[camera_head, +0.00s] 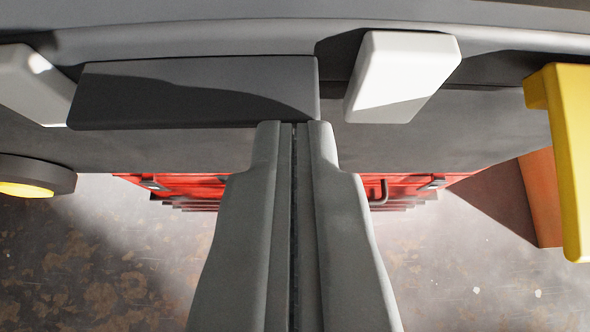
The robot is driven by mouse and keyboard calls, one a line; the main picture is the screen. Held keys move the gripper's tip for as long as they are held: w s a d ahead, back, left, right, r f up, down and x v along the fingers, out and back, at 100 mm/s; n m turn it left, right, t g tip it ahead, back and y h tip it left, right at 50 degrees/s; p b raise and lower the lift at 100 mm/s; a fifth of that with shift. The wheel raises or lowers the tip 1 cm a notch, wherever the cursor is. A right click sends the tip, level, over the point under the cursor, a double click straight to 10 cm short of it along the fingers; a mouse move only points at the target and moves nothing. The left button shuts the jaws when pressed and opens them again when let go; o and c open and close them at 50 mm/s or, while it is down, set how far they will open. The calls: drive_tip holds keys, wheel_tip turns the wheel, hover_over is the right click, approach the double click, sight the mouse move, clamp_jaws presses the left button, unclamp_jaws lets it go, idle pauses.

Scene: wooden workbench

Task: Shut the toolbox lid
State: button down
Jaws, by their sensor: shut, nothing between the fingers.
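My gripper (293,126) is shut and empty, its two fingers pressed together and pointing up the picture from the bottom middle. A large dark grey body (440,135) spans the upper picture at close range. It may be part of the toolbox, but I cannot tell lid from box. A dark block (195,92), perhaps a handle, lies across it. The fingertips overlap the block's lower right edge in the picture; I cannot tell whether they touch. A white block (402,75) sits right of it, another white block (35,85) left of it.
A yellow piece (575,150) stands close at the right, an orange-brown block (541,198) beside it. A black and yellow round thing (30,177) is at the left. A red cabinet (200,184) with handles shows beyond the grey body, above a stained floor (90,265).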

drive_tip(key=shift+f, duration=0.85)
drive_tip(key=shift+r, duration=0.1)
